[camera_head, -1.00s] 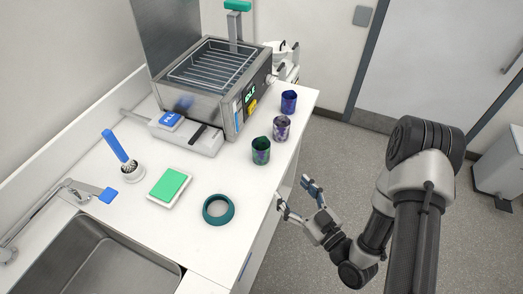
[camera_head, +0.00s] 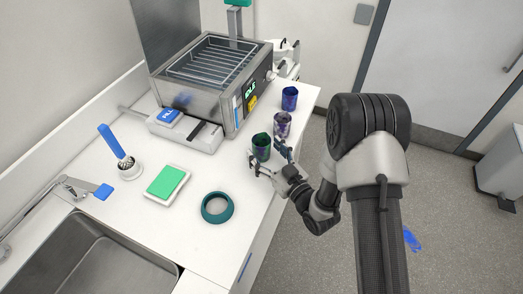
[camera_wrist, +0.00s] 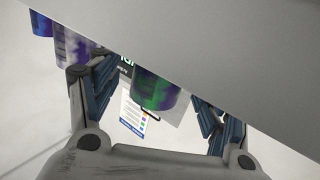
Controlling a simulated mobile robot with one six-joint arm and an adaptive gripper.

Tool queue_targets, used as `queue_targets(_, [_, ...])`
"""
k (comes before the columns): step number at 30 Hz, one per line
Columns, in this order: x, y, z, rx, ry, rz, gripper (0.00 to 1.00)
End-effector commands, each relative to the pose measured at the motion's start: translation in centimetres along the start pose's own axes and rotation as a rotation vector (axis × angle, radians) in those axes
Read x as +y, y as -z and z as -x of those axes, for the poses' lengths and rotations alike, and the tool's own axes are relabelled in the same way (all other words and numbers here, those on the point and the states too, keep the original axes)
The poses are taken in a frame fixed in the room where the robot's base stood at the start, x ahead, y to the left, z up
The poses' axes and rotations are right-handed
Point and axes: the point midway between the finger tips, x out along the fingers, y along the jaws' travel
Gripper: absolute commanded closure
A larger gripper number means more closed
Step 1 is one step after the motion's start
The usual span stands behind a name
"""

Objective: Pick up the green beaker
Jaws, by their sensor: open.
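The green beaker (camera_head: 261,141), dark green with purple patches, stands upright near the right edge of the white counter. My gripper (camera_head: 265,155) is open and empty at that edge, with one finger on either side of the beaker's lower part in the head view. In the wrist view the green and purple beaker (camera_wrist: 155,92) shows between the two spread blue-padded fingers (camera_wrist: 155,87). Its upper part there is cut off by a pale surface. I cannot tell whether a finger touches it.
A purple-and-white beaker (camera_head: 282,124) stands close behind the green one, and a blue beaker (camera_head: 289,98) farther back. A steel water bath (camera_head: 205,85) stands to the left. A teal ring (camera_head: 217,219) and a green-topped pad (camera_head: 167,183) lie nearer the sink (camera_head: 95,255).

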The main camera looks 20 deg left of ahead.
Motion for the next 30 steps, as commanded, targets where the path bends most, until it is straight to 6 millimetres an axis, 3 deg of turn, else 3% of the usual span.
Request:
queue_targets(6, [0.0, 0.1, -2.4, 0.001, 0.001, -0.001, 0.29])
queue_targets(13, [0.0, 0.1, -2.6, 0.0, 0.0, -0.002, 0.29])
queue_targets(30, [0.0, 0.1, -2.5, -0.001, 0.0, -0.001, 0.66])
